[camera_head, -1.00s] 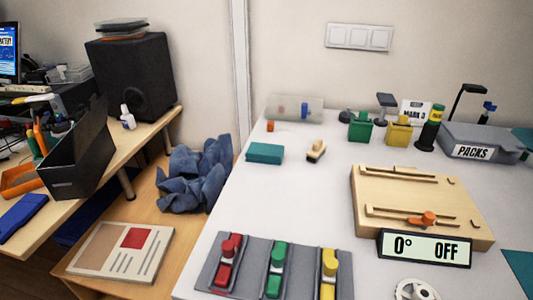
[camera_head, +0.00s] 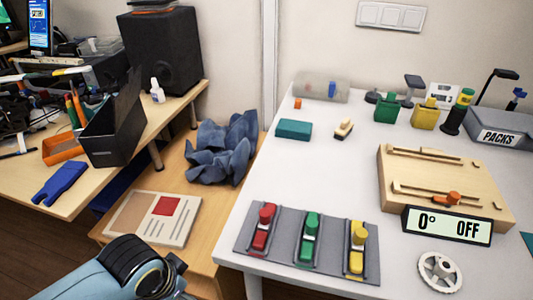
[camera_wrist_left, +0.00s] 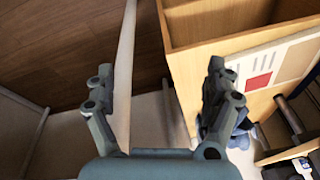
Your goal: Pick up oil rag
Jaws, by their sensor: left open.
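The oil rag appears to be the crumpled dark blue cloth (camera_head: 222,150) in the head view. It lies in a heap on the low wooden surface between the left desk and the white table. My left gripper (camera_head: 172,280) is partly in view at the bottom of the head view, nearer than the rag and apart from it. In the left wrist view my left gripper (camera_wrist_left: 160,72) is open, with nothing between its fingers. My right gripper is not in view.
A booklet with a red square (camera_head: 152,218) lies on the low wooden surface (camera_head: 178,182) in front of the rag. The white table (camera_head: 240,215) edge borders it on the right. A black bin (camera_head: 112,140) stands on the left desk.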

